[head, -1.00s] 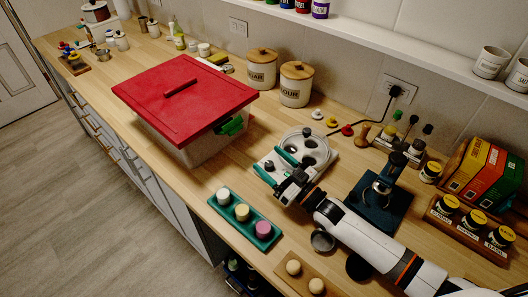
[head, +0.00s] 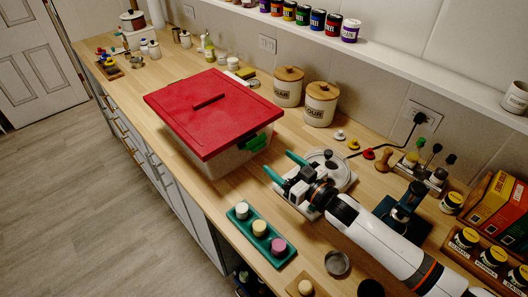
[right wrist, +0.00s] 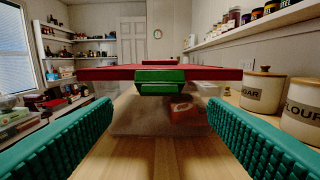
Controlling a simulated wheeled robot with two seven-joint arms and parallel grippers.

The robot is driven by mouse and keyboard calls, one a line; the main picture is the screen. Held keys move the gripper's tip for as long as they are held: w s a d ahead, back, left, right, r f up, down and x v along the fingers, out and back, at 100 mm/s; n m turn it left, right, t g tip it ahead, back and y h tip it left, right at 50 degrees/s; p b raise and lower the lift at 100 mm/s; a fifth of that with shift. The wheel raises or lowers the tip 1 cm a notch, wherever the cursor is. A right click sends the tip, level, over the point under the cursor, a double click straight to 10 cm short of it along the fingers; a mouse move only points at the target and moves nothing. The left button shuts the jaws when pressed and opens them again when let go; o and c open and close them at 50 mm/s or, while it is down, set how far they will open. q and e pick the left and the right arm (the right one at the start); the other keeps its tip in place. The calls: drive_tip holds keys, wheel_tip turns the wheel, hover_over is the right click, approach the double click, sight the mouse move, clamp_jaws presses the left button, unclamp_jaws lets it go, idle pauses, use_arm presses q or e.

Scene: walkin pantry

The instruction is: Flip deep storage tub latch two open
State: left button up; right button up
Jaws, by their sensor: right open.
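The storage tub (head: 232,159) has clear walls and a red lid (head: 214,107) with a raised bar handle. It stands on the wooden counter. A green latch (head: 257,143) sits on its near right side, just below the lid edge. In the right wrist view the green latch (right wrist: 162,82) is straight ahead at the lid's front edge. My right gripper (head: 282,168) is open, with teal fingers pointing at the latch from a short distance, touching nothing. In the right wrist view its fingers frame the tub from both sides. My left gripper is not in view.
A teal tray (head: 261,237) with three round pieces lies at the counter's front edge. Sugar (head: 288,87) and flour (head: 320,104) canisters stand at the back. A white device (head: 326,172) sits under my right gripper. Bare counter lies between gripper and tub.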

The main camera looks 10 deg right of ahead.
sight(260, 147)
drive_tip(key=b+x, duration=0.2)
drive_tip(key=x, duration=0.4)
drive_tip(key=shift+w+a+f, duration=0.1)
drive_tip(key=shift+a, duration=0.05)
drive_tip(key=shift+b+x, duration=0.4)
drive_tip(key=shift+x, duration=0.35)
drive_tip(key=shift+c, duration=0.2)
